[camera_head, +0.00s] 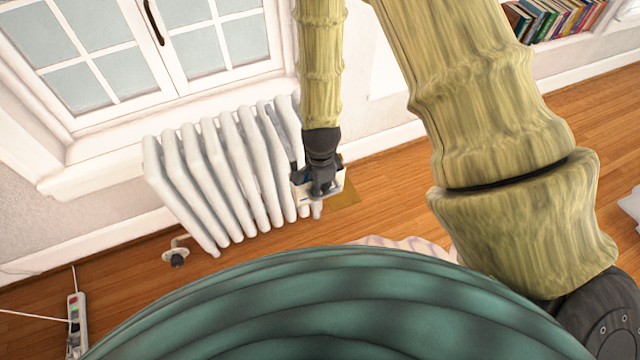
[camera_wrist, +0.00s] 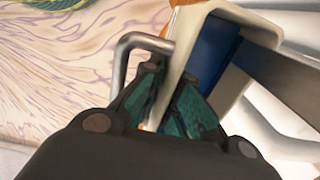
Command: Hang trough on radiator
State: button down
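The white radiator (camera_head: 220,175) stands below the window in the head view. Its pale rounded columns also show at the right of the wrist view (camera_wrist: 262,125). My gripper (camera_head: 320,190) is at the radiator's right end. In the wrist view my gripper's teal-padded fingers (camera_wrist: 168,108) stand on both sides of a cream wall, which appears to be the trough (camera_wrist: 192,50), blue inside. A bent metal bar like a hook (camera_wrist: 125,60) sticks out beside it. In the head view the trough (camera_head: 345,193) is mostly hidden by my gripper; contact with the radiator is unclear.
The window (camera_head: 165,45) and its sill are above the radiator. A valve (camera_head: 176,258) is at the radiator's lower left. A power strip (camera_head: 76,322) with cables lies at lower left. A bookshelf (camera_head: 555,18) is at upper right. Wooden floor (camera_head: 400,190) is clear right of the radiator.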

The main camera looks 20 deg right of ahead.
jog(key=shift+w+f, duration=0.75)
jog(key=shift+w, duration=6.3)
jog(key=shift+a+f+b, duration=0.15)
jog(key=shift+f+b, duration=0.25)
jog(key=shift+f, duration=0.95)
jog(key=shift+a+f+b, duration=0.1)
jog(key=shift+f+b, duration=0.3)
jog(key=shift+f, duration=0.95)
jog(key=c, duration=1.6)
grip_release()
jog(key=shift+o, duration=0.2)
jog(key=shift+f, duration=0.1)
jog(key=shift+s, duration=0.1)
notch_tip(320, 180, up, 12)
